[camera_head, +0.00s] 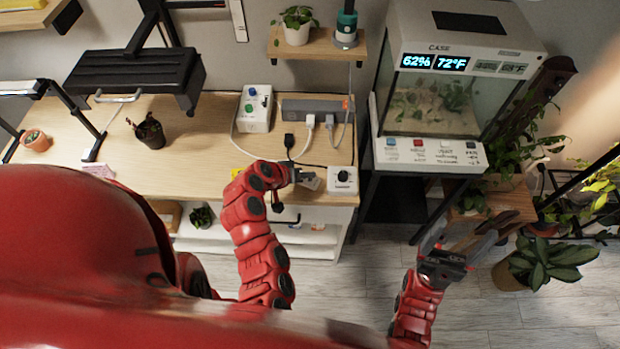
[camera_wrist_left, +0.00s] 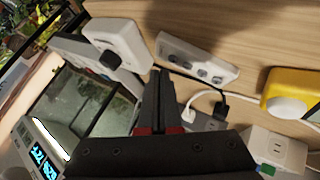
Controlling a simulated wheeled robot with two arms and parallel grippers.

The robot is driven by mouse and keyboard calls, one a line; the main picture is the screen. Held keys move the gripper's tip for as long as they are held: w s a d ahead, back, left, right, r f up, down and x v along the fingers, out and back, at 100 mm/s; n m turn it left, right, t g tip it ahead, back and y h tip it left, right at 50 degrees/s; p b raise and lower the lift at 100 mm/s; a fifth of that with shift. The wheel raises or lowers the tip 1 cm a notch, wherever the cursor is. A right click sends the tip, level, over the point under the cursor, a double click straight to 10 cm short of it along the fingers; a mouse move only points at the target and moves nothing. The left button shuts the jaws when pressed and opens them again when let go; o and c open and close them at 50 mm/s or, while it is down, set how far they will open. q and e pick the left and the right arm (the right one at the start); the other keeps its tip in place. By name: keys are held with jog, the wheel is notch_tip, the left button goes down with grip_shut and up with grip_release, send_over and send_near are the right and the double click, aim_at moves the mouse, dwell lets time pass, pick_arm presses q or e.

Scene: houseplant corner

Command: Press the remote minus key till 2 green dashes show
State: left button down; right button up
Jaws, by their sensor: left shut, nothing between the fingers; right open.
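A white remote (camera_wrist_left: 197,60) with several grey keys lies on the wooden bench in the left wrist view. In the head view only a pale part of the remote (camera_head: 312,184) shows beside my left gripper. Its key marks are too small to read, and I see no green dashes. My left gripper (camera_head: 303,175) is shut and empty above the bench's front edge. Its fingertips (camera_wrist_left: 157,76) point toward the near side of the remote; whether they touch it I cannot tell. My right gripper (camera_head: 475,238) is open and empty over the floor at the right.
A white dial box (camera_head: 343,180) with a black knob sits just right of the remote. A power strip (camera_head: 315,108) with plugs and cables lies behind. A glass terrarium (camera_head: 430,105) with a lit display stands right. A potted plant (camera_head: 550,262) stands near my right gripper.

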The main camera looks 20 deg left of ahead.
pick_arm(q)
jog(key=shift+f, duration=0.1)
jog(key=shift+f+b, duration=0.3)
jog(key=shift+b, duration=0.3)
jog(key=shift+f+b, duration=0.3)
jog(key=shift+b, duration=0.1)
dwell(0.6)
jog(key=shift+r, duration=0.75)
jog(key=shift+r+p, duration=1.25)
jog(key=shift+r, duration=1.3)
jog(key=shift+f, duration=0.1)
